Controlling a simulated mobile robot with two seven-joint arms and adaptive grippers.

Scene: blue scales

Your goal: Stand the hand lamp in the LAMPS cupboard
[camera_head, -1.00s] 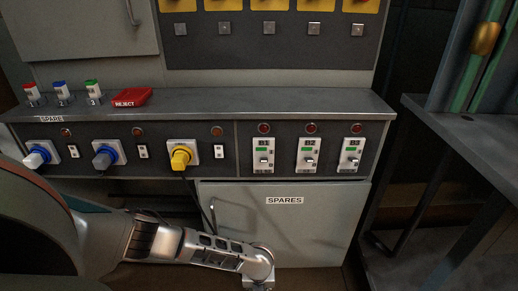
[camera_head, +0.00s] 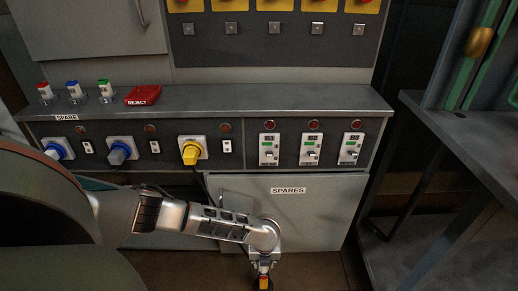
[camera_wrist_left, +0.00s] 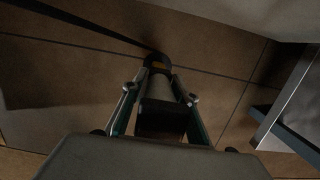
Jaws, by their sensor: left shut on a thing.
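My left gripper (camera_head: 264,262) hangs at the bottom of the head view, in front of the floor. It is shut on a small dark thing with yellow and red-orange parts, which seems to be the hand lamp (camera_head: 264,282). In the left wrist view the gripper (camera_wrist_left: 160,88) holds the lamp's dark round end (camera_wrist_left: 157,61) over the floor; the rest of the lamp is hidden. No LAMPS label is readable. The closed lower door (camera_head: 320,215) is marked SPARES. My right gripper is not in view.
A grey counter (camera_head: 215,97) carries a red REJECT tray (camera_head: 143,95) and several small coloured-top items. Below its edge are blue and yellow plugs and switches. A metal table (camera_head: 470,130) stands at the right. Brown tiled floor (camera_wrist_left: 215,65) lies open below the gripper.

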